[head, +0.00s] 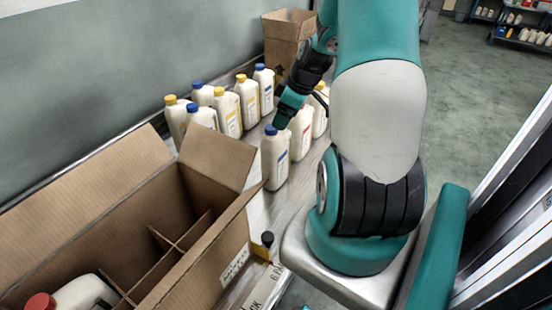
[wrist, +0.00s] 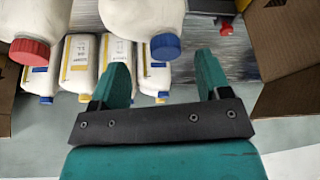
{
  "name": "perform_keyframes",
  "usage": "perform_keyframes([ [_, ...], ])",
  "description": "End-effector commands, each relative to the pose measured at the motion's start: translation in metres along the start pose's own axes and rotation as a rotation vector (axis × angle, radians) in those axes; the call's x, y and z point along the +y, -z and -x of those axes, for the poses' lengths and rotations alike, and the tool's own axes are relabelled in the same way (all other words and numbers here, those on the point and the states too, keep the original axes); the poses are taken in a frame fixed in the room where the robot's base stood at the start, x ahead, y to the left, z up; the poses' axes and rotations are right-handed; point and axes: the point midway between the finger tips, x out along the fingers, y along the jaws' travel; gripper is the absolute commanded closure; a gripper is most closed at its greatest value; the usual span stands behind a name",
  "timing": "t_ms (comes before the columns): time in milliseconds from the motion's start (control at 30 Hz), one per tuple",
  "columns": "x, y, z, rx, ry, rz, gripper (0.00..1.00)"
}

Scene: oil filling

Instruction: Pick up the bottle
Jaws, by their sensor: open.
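Several white bottles with coloured caps stand on the metal table. In the head view a blue-capped bottle (head: 275,160) stands upright at the front of the right-hand group. My gripper (head: 284,114) is just above and behind its cap, partly hidden by my arm. In the wrist view my gripper (wrist: 164,62) is open, its two teal fingers apart. A blue-capped bottle (wrist: 142,18) lies ahead of it, with the cap (wrist: 165,47) in line with the gap. I cannot tell whether the fingers reach around it. A red-capped bottle (wrist: 40,18) is to the left.
An open cardboard box (head: 215,165) with dividers stands at the left front, holding a red-capped bottle (head: 85,292). A second cardboard box (head: 285,40) stands at the back. More bottles (head: 228,112) crowd the table along the wall. A small black-capped container (head: 266,240) is beside the open box.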

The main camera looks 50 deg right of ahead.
Motion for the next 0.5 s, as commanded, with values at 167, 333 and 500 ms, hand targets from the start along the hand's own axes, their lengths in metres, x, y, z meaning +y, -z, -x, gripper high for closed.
perform_keyframes([
  [167, -0.003, 0.005, -0.014, -0.001, 0.005, 0.001, 0.30],
  [333, -0.005, 0.007, -0.039, -0.001, 0.004, 0.000, 0.30],
  [500, -0.004, 0.007, -0.052, 0.000, 0.001, 0.000, 0.30],
])
